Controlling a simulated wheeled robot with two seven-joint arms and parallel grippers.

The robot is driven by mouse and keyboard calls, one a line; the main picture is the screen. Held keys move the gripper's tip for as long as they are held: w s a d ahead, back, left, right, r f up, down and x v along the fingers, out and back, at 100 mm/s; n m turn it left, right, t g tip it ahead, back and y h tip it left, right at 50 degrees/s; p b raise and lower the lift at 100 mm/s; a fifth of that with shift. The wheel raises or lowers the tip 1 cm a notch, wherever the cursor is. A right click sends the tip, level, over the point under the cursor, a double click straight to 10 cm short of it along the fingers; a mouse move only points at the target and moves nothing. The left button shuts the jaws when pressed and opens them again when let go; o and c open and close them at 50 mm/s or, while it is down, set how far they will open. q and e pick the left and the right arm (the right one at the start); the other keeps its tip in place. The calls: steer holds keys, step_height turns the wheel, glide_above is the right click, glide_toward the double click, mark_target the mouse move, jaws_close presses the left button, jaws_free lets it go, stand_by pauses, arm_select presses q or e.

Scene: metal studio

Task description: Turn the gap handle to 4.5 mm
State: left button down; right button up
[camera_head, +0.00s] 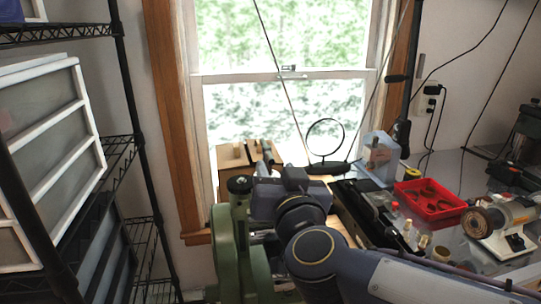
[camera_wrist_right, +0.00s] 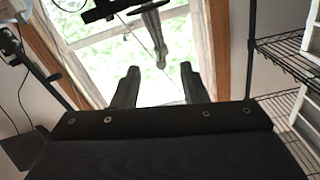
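The green machine (camera_head: 228,250) stands at the bottom centre of the head view, with a dark round knob (camera_head: 240,183) on top. I cannot make out the gap handle or any scale reading for sure; my right arm covers the area right of the green frame. My right gripper (camera_head: 262,158) is just behind and right of the knob, mostly hidden by its own wrist. In the right wrist view its two dark fingers (camera_wrist_right: 158,82) stand apart with nothing seen between them. A grey bar (camera_wrist_right: 154,35) shows beyond the fingertips. My left gripper is not in view.
A wooden box (camera_head: 232,157) sits behind the machine by the window. On the right are a black ring stand (camera_head: 326,140), a red tray (camera_head: 430,198), small bottles and a motor tool (camera_head: 500,215). A wire shelf with drawers (camera_head: 60,150) stands left.

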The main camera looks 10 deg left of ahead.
mark_target(269, 152)
steer(key=x, duration=0.6)
steer(key=shift+w+a, duration=0.25)
steer(key=shift+w, duration=0.1)
jaws_close()
